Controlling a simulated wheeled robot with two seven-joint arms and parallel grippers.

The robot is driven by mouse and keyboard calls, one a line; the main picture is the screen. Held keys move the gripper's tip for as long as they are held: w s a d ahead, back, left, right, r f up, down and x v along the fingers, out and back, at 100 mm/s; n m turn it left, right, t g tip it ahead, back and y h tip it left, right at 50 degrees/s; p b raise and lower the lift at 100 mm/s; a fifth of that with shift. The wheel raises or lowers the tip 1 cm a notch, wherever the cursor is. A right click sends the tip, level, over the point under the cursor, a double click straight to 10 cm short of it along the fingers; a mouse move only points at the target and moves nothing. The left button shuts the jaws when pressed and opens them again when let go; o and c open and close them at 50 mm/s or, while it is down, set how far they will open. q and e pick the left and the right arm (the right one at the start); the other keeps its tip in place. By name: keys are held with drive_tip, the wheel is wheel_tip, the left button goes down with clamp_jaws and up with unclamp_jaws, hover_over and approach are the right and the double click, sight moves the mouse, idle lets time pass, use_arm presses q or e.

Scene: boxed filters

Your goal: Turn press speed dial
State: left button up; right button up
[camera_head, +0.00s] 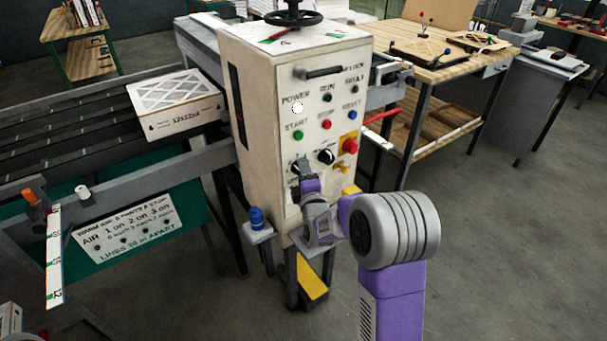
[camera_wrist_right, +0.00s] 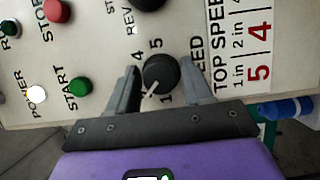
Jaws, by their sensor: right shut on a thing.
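The black speed dial (camera_wrist_right: 160,73) sits on the cream panel, with the word SPEED beside it and the numerals 1, 4 and 5 showing around it in the right wrist view. Its white pointer line points down and left in that view, near the 1. My right gripper (camera_wrist_right: 163,82) has one finger on each side of the dial and is shut on it. In the head view, my right gripper (camera_head: 304,178) is at the lower left of the panel and partly hides the dial. My left gripper is in neither view.
The press cabinet (camera_head: 262,100) carries START (camera_head: 298,135), STOP and RESET buttons and another black knob (camera_head: 326,157) close by. A blue-capped object (camera_head: 256,217) stands on a small ledge at lower left. A boxed filter (camera_head: 175,105) lies on the conveyor at left.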

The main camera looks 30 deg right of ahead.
drive_tip(key=o, duration=0.8)
drive_tip(key=p+v, duration=0.1)
drive_tip(key=v, duration=0.6)
drive_tip(key=shift+s+a, duration=0.1)
drive_tip(key=shift+s, duration=0.15)
